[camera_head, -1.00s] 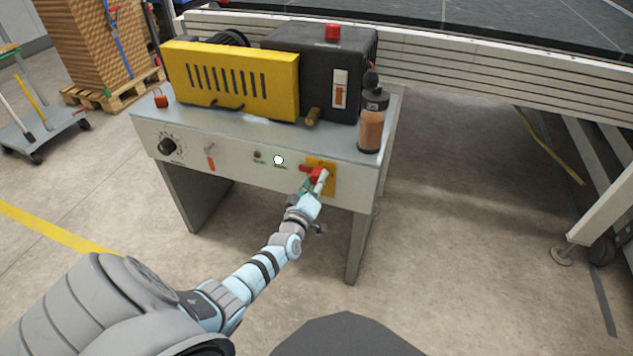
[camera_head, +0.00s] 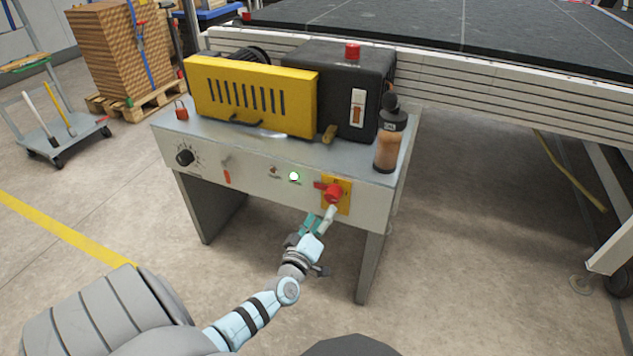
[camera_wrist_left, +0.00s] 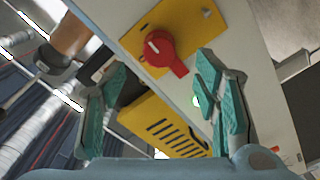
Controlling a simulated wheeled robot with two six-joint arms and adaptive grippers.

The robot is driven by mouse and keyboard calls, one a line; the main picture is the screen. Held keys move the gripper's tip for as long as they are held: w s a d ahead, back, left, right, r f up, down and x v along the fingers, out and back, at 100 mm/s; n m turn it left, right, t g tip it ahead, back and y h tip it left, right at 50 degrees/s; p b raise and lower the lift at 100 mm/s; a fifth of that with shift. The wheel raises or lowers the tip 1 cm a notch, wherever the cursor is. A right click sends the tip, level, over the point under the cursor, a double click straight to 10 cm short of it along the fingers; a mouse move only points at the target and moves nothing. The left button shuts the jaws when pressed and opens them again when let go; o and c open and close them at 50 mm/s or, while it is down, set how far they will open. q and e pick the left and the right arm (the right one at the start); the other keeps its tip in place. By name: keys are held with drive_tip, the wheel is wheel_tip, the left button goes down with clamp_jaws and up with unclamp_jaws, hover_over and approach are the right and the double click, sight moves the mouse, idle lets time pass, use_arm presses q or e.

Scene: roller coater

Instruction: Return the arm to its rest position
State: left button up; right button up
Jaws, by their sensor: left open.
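My left gripper (camera_head: 320,222) is open and empty in the head view, just below and in front of the red rotary switch (camera_head: 333,193) on its yellow plate (camera_head: 344,204). In the left wrist view the two teal fingers (camera_wrist_left: 165,110) stand wide apart. The red switch (camera_wrist_left: 166,50) and yellow plate (camera_wrist_left: 190,22) show beyond the fingertips, with a gap between. My left arm (camera_head: 262,312) reaches in from the lower left. My right gripper is not in view.
The grey bench (camera_head: 235,155) carries a yellow-fronted machine (camera_head: 250,98), a dark box with a red button (camera_head: 352,51), a bottle (camera_head: 389,145) and a red padlock (camera_head: 181,110). Its front panel has a dial (camera_head: 185,158) and a lit lamp (camera_head: 294,176). Open floor lies in front.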

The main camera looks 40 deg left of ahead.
use_arm(q)
drive_tip(key=v, duration=0.4)
drive_tip(key=shift+s+d, duration=0.1)
drive_tip(key=shift+s, duration=0.1)
